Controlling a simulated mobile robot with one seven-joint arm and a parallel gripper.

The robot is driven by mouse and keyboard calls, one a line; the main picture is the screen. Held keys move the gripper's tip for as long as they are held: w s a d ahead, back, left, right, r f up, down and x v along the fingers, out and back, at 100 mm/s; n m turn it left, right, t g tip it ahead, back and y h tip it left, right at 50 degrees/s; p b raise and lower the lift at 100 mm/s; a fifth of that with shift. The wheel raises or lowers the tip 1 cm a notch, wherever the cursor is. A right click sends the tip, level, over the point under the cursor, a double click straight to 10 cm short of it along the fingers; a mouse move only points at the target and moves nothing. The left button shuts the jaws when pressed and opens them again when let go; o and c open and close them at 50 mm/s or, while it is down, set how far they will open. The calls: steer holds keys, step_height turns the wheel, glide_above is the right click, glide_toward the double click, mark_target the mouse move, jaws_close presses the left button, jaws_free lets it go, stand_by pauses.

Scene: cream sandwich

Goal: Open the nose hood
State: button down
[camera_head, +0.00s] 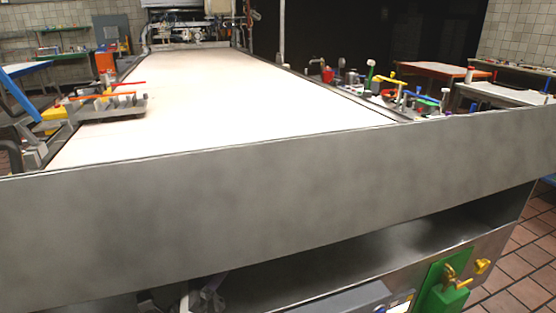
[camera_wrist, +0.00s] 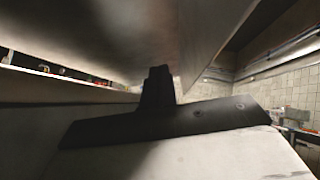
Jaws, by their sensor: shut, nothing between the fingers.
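The nose hood appears to be the long grey metal panel (camera_head: 270,205) across the front of the conveyor in the head view. A dark gap shows between its lower edge and the metal surface below, widest toward the right. In the wrist view a smooth metal surface (camera_wrist: 90,35), probably the hood, fills the top. My gripper (camera_wrist: 158,78) is black, shut and empty. Its fingertips are at or just below that metal edge; I cannot tell whether they touch. Where the gripper is in the head view is unclear, as the panel hides much of the space behind it.
A white conveyor belt (camera_head: 190,85) runs back behind the panel. Tools and coloured handles (camera_head: 400,92) line its right side, and a rack (camera_head: 105,105) stands at its left. A green box with a brass valve (camera_head: 442,290) is at lower right. Tiled floor (camera_head: 530,260) is open at right.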

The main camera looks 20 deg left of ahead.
mark_target(280, 186)
steer(key=a+r+p+x, duration=0.1)
steer(key=p+x, duration=0.6)
steer(key=x, duration=1.2)
steer(key=shift+a+r+p, duration=0.35)
steer(key=shift+r+p, duration=0.05)
steer(key=shift+r, duration=0.25)
